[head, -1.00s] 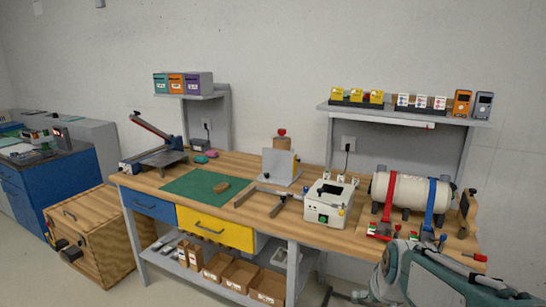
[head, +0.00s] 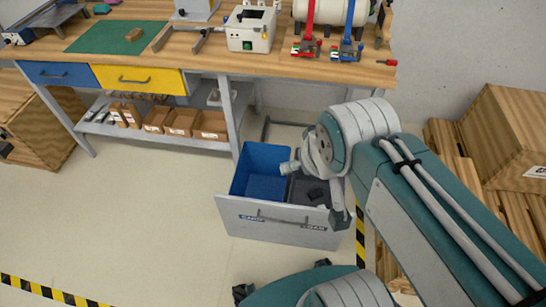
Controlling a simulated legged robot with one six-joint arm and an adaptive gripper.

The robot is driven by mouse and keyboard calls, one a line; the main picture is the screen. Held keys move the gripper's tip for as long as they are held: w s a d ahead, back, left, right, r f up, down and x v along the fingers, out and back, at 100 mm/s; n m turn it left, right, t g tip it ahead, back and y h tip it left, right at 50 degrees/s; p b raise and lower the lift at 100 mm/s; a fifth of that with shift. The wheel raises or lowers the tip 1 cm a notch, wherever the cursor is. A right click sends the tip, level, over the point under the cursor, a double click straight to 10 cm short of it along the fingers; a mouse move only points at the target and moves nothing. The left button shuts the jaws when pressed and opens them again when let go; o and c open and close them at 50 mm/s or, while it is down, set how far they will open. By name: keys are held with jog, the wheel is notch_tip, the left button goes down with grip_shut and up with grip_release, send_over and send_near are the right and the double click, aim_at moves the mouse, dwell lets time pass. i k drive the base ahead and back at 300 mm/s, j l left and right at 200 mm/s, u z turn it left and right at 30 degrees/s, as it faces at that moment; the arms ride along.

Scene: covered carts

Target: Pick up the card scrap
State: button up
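A small flat tan-brown piece (head: 133,34), which looks like the card scrap, lies on the green mat (head: 90,40) on the workbench at the upper left of the head view. Nothing of mine touches it. My arm comes in from the lower right and bends above an open drawer, well to the right of and below the mat. Its end is small and partly hidden by my own links, so I cannot make out the gripper's fingers or whether they are open.
The open drawer (head: 270,228) stands out below the bench, with a blue bin (head: 262,172) and a dark compartment holding dark items. A white box device (head: 250,30) stands on the bench. Wooden crates (head: 510,135) are at the right.

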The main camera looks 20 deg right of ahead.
aim_at(135, 34)
jog(key=k+j, duration=0.1)
jog(key=k, duration=0.3)
jog(key=k+j, duration=0.15)
jog(key=k, duration=0.3)
jog(key=k+j, duration=0.1)
jog(key=k, duration=0.3)
jog(key=i+j+u, duration=0.4)
jog(key=i, duration=0.35)
jog(key=i+u, duration=0.45)
jog(key=i, duration=0.25)
jog(key=i+j, duration=0.1)
jog(key=i, duration=1.3)
jog(key=i+z, duration=0.4)
jog(key=i+j+z, duration=0.4)
jog(key=i, duration=0.15)
jog(key=i+j+z, duration=0.35)
jog(key=i+l, duration=0.05)
jog(key=i, duration=0.05)
